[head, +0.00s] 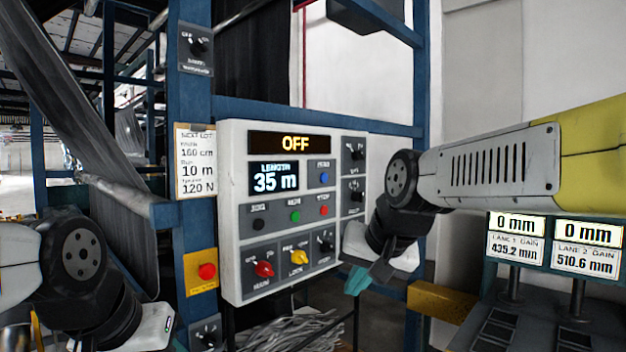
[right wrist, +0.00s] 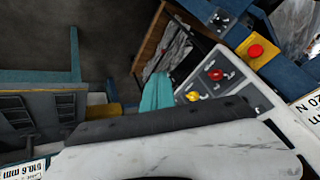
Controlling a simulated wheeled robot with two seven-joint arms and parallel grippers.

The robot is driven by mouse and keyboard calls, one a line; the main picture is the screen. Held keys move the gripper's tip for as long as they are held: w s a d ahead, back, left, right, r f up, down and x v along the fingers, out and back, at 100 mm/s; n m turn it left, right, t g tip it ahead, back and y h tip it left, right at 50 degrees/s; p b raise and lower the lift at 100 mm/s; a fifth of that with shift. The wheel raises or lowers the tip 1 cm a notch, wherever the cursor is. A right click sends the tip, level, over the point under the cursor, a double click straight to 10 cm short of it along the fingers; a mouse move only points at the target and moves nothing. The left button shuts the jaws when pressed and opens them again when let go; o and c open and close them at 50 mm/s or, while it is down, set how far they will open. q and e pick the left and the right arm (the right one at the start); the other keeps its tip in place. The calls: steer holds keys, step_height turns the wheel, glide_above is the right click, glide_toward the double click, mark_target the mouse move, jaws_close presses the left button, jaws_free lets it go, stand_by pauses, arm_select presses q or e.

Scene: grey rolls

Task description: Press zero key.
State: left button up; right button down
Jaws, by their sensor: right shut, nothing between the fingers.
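The zero key appears to be the blue button (head: 324,177) beside the length display (head: 274,180), which reads 35 m, on the white control panel (head: 232,215). Its small label is blurred. My right gripper (head: 357,281) is shut and empty, its teal fingertips below and right of the blue button, near the panel's lower right corner and apart from the button. In the right wrist view the teal fingers (right wrist: 157,92) show beside the panel's red knob (right wrist: 215,74) and yellow knob (right wrist: 192,96); the blue button is not visible there.
Black, green and red buttons and several knobs share the panel, under an OFF display (head: 295,143). A red stop button (head: 207,271) sits on the blue post left of it. Two gauge displays (head: 516,240) stand at right, near a yellow block (head: 440,303).

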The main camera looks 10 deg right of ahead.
mark_target(324, 178)
steer(key=w+d+r+m+t, duration=0.1)
steer(key=w+d+r+m, duration=0.2)
steer(key=w, duration=0.7)
steer(key=w+d+r+m+t, duration=0.1)
steer(key=w+d+r+m, duration=0.2)
steer(key=w, duration=0.7)
steer(key=w+d+r+m+t+h, duration=0.1)
steer(key=w+d+r+m+t, duration=0.1)
steer(key=w+r+m, duration=0.5)
steer(key=w+d+r, duration=0.1)
steer(key=w+r, duration=0.1)
steer(key=w, duration=0.1)
steer(key=shift+w+d+r, duration=0.35)
steer(key=shift+d, duration=0.05)
steer(key=shift+w+a, duration=0.9)
steer(key=shift+w, duration=0.25)
steer(key=shift+w+a, duration=0.95)
steer(key=shift+w, duration=0.2)
steer(key=shift+w+a, duration=0.9)
steer(key=shift+w, duration=0.25)
steer(key=shift+w+a, duration=0.1)
steer(key=shift+w, duration=0.05)
steer(key=shift+w+a, duration=0.15)
steer(key=shift+w, duration=0.05)
